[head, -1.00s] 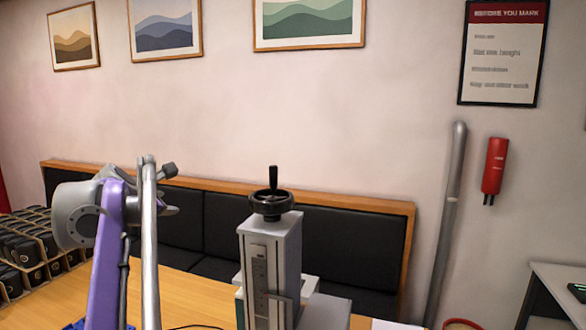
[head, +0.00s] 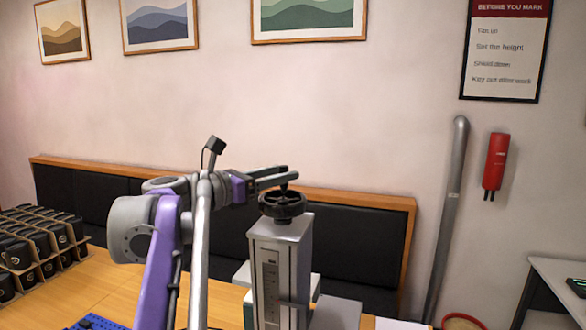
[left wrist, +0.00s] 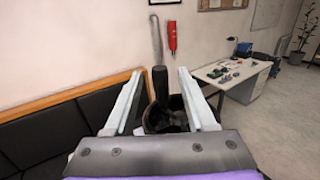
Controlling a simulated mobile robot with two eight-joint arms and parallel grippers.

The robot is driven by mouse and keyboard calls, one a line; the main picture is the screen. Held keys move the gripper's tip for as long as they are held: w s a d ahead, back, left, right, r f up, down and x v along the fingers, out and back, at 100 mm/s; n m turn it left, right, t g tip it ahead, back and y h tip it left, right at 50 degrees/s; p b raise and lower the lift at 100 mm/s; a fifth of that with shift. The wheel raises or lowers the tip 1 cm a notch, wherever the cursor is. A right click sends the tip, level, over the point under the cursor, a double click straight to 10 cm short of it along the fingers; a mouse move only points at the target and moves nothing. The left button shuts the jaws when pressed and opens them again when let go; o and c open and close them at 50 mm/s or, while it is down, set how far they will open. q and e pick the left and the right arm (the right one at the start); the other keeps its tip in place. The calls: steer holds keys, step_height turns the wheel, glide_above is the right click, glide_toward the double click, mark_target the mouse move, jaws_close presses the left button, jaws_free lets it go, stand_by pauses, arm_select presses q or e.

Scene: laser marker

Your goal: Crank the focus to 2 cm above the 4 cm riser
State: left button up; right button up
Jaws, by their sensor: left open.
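The laser marker's grey column (head: 280,268) stands on the wooden table, with a scale on its front face. A black crank wheel (head: 283,205) with an upright handle sits on its top. My left gripper (head: 288,175) is open at the top of the wheel, its fingers by the handle. In the left wrist view the black handle (left wrist: 160,84) stands between the two open fingers, with the wheel (left wrist: 166,118) beyond and below. I cannot tell whether either finger touches the handle. The riser is not clearly visible. My right gripper is not in view.
Black mugs in cardboard dividers (head: 38,245) stand at the table's left. A black padded bench (head: 220,235) runs along the wall behind the column. A grey pipe (head: 447,220) and a red extinguisher (head: 495,160) are at the right. A white desk (head: 560,285) stands far right.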

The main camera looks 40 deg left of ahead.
arm_select(q)
steer(key=x, duration=0.5)
steer(key=shift+d, duration=0.1)
steer(key=shift+s, duration=0.2)
steer(key=shift+w, duration=0.1)
jaws_close()
